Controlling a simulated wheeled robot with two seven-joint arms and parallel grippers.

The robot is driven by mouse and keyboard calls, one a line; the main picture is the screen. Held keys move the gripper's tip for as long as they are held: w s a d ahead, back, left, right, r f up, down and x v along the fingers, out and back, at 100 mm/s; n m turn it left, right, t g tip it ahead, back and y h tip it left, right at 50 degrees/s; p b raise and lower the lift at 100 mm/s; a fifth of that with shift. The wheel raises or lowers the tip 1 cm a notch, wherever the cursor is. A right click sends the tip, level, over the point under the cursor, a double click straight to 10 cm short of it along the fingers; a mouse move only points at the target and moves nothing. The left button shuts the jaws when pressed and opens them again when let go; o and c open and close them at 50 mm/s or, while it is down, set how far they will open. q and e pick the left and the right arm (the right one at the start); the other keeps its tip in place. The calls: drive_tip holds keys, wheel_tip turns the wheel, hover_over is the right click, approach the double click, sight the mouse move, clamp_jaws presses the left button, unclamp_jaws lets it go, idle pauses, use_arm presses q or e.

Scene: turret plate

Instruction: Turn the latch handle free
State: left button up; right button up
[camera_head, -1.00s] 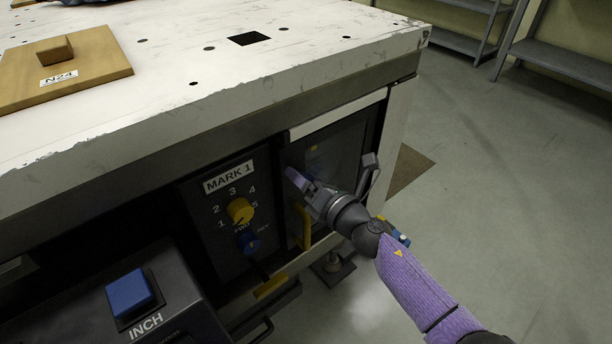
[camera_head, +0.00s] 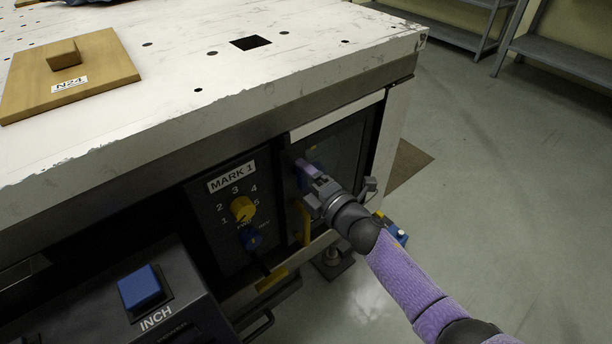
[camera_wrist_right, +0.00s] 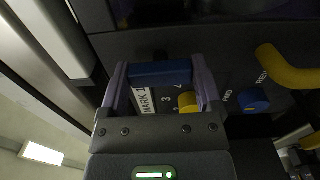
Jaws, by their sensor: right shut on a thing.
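A blue bar, which looks like the latch handle (camera_wrist_right: 160,73), lies between the two fingers of my right gripper in the right wrist view. My right gripper (camera_head: 312,175) is at the dark panel (camera_head: 345,145) under the table's corner in the head view. It is shut on the blue handle, with one purple finger at each end of the bar. In the head view the handle is mostly hidden by the gripper. My left gripper is not in view.
Left of the gripper is the MARK 1 panel with a yellow knob (camera_head: 242,208) and a blue knob (camera_head: 250,238). A yellow handle (camera_head: 305,225) stands just below the gripper. The white tabletop (camera_head: 330,75) overhangs. Open floor lies to the right.

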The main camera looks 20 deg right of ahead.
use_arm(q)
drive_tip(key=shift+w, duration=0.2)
use_arm(e)
drive_tip(key=shift+m, duration=0.3)
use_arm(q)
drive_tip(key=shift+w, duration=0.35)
use_arm(e)
drive_tip(key=o, duration=1)
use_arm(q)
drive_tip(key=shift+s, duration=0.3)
use_arm(e)
drive_tip(key=shift+o, duration=0.2)
